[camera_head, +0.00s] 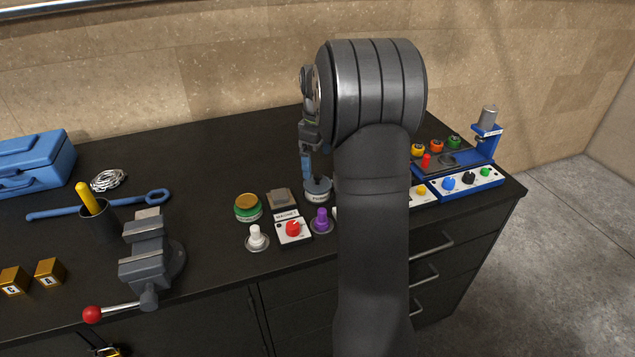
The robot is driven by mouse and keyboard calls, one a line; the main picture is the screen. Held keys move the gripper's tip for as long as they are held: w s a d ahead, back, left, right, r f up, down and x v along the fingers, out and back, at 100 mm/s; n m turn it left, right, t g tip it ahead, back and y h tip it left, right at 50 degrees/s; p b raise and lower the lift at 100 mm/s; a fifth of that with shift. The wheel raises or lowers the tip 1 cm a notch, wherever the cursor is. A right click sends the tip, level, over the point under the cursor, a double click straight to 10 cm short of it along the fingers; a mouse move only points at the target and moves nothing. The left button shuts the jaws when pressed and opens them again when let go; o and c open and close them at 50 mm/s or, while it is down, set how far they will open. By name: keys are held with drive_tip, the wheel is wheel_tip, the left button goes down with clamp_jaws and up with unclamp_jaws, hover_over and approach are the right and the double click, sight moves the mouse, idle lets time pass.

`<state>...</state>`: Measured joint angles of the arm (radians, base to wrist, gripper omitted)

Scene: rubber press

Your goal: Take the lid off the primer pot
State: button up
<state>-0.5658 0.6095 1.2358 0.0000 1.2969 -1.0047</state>
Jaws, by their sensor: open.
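The primer pot (318,196) is a small grey-blue round pot with a pale label, on the dark bench top near the middle of the view. Its top shows as a grey disc; my arm covers part of its right side, and I cannot make out the lid's edge. My gripper (309,176) points down with its blue fingers right over the pot's top. It is open, and I cannot tell whether the fingers touch the lid or stand around it.
A green pot with a gold lid (247,206), a magnet box with a red knob (293,230), white (256,238) and purple (321,220) knobbed items stand close by. A vise (150,255) is at left, a blue press (485,150) at right. Bench behind the green pot is clear.

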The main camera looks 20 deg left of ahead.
sight(317, 175)
drive_tip(key=shift+w+f, duration=0.15)
drive_tip(key=shift+f, duration=3.3)
drive_tip(key=c, duration=1.1)
drive_tip(key=shift+o, duration=0.2)
drive_tip(key=shift+r, duration=0.15)
